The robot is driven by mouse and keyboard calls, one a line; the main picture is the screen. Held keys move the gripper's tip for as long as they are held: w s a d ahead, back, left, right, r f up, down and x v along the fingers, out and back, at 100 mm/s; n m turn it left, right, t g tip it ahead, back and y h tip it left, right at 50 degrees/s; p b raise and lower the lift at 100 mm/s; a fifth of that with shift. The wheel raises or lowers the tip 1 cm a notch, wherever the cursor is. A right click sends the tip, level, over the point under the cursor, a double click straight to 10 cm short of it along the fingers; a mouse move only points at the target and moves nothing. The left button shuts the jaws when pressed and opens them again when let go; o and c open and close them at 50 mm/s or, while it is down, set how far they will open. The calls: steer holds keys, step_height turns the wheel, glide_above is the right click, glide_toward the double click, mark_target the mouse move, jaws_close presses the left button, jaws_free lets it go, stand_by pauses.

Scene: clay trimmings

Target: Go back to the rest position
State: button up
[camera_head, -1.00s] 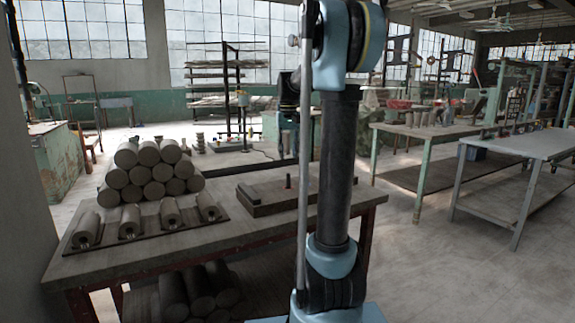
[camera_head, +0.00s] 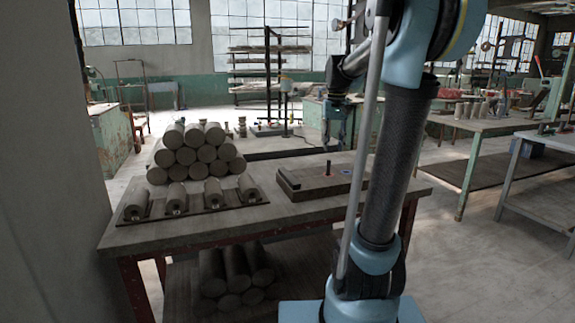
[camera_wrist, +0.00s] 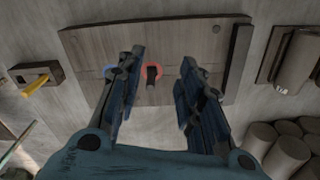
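My gripper (camera_wrist: 158,72) is open, with its two blue-black fingers apart and nothing between them. It is above a flat wooden board (camera_wrist: 185,32) on the table. A short dark peg (camera_wrist: 152,76) stands on the board inside a red ring, and a blue ring lies beside it, partly behind the left finger. In the head view the board (camera_head: 310,186) lies at the right of the wooden table (camera_head: 200,228), with the peg (camera_head: 328,167) upright on it.
Several clay cylinders (camera_head: 197,152) are stacked at the table's left, with several more on a rack (camera_head: 195,205) in front. More lie on the lower shelf (camera_head: 235,272). A block with a yellow part (camera_wrist: 35,82) lies left of the board. Worktables stand at right (camera_head: 560,142).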

steer(key=s+f+t, duration=0.1)
steer(key=s+f, duration=1)
steer(key=s, duration=0.2)
steer(key=s+f, duration=1.1)
steer(key=s, duration=0.3)
steer(key=shift+s+t, duration=0.2)
steer(key=shift+t, duration=0.2)
steer(key=shift+w+f, duration=0.15)
steer(key=shift+w, duration=0.3)
